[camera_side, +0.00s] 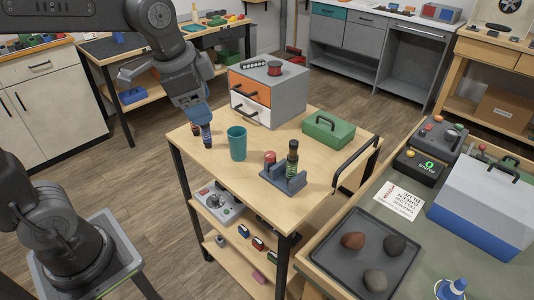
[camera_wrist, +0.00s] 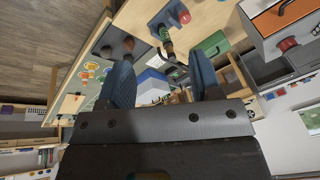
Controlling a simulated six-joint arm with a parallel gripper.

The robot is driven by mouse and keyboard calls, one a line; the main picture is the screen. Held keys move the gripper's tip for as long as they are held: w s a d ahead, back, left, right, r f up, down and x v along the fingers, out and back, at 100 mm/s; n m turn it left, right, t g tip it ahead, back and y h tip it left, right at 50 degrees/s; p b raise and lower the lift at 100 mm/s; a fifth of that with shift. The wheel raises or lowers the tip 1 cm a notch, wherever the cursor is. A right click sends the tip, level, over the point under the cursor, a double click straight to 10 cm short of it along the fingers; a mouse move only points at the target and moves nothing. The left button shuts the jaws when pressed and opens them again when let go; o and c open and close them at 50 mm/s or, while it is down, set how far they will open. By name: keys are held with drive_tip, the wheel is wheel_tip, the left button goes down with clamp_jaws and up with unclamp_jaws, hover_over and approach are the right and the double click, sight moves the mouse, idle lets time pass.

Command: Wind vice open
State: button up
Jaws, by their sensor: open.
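I cannot make out a vice for certain. A grey-blue fixture (camera_side: 284,180) with upright plates stands near the front right of the wooden trolley top (camera_side: 240,190). A red-topped piece (camera_side: 270,158) and a dark bottle-like piece with green (camera_side: 292,155) stand at it. My gripper (camera_side: 202,127) points down over the trolley's left side, left of a teal cup (camera_side: 237,143) and apart from the fixture. In the wrist view its blue fingers (camera_wrist: 159,62) are spread, with nothing clearly held. The fixture shows beyond them there (camera_wrist: 165,22).
A drawer cabinet (camera_side: 290,95) with orange and white fronts stands at the trolley's back. A green toolbox (camera_side: 328,131) is at its right. A bench at right carries a grey tray (camera_side: 340,226) of stones and a large blue-white case (camera_side: 480,222). The trolley's middle has clear wood.

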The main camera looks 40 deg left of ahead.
drive_tip(key=w+f+m+g, duration=0.25)
drive_tip(key=w+m, duration=0.35)
drive_tip(key=w, duration=0.4)
drive_tip(key=m+g, duration=0.1)
drive_tip(key=m, duration=0.5)
approach(270, 154)
wheel_tip(270, 154, down, 9)
drive_tip(key=shift+f, duration=0.2)
drive_tip(key=shift+c, duration=0.2)
drive_tip(key=c, duration=0.9)
drive_tip(key=shift+n, duration=0.5)
drive_tip(key=o, duration=0.9)
drive_tip(key=shift+o, duration=0.2)
drive_tip(key=shift+r, duration=0.15)
